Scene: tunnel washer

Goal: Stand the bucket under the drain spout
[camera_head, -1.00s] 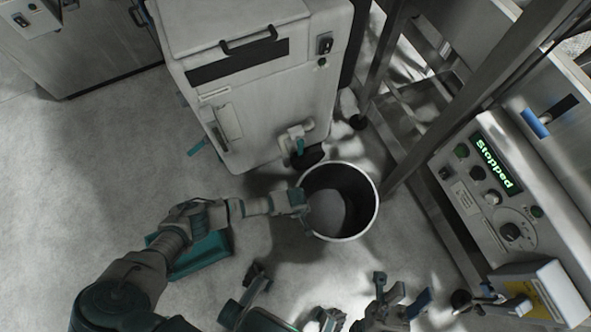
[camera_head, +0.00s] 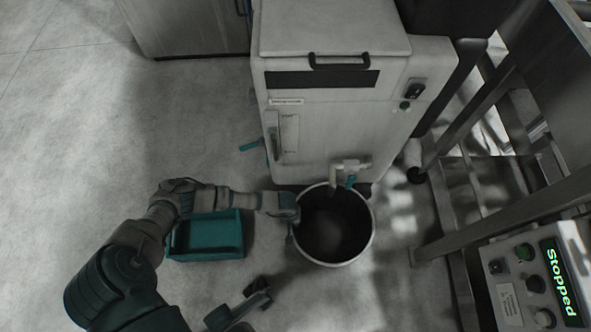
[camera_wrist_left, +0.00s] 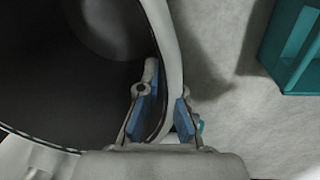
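The bucket (camera_head: 366,247), dark inside with a pale rim, stands upright on the floor in front of the white machine. The drain spout (camera_head: 334,178), a pale pipe with a teal lever, sticks out low on that machine. Its end overlaps the bucket's back rim in the head view; how far it reaches over the opening is hard to tell. My left gripper (camera_head: 292,209) is at the bucket's left side.
A teal tray (camera_head: 207,238) lies on the floor left of the bucket, under my left forearm. A metal frame (camera_head: 440,215) and a control panel (camera_head: 535,280) reading "Stopped" stand at the right. Open floor lies at the left.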

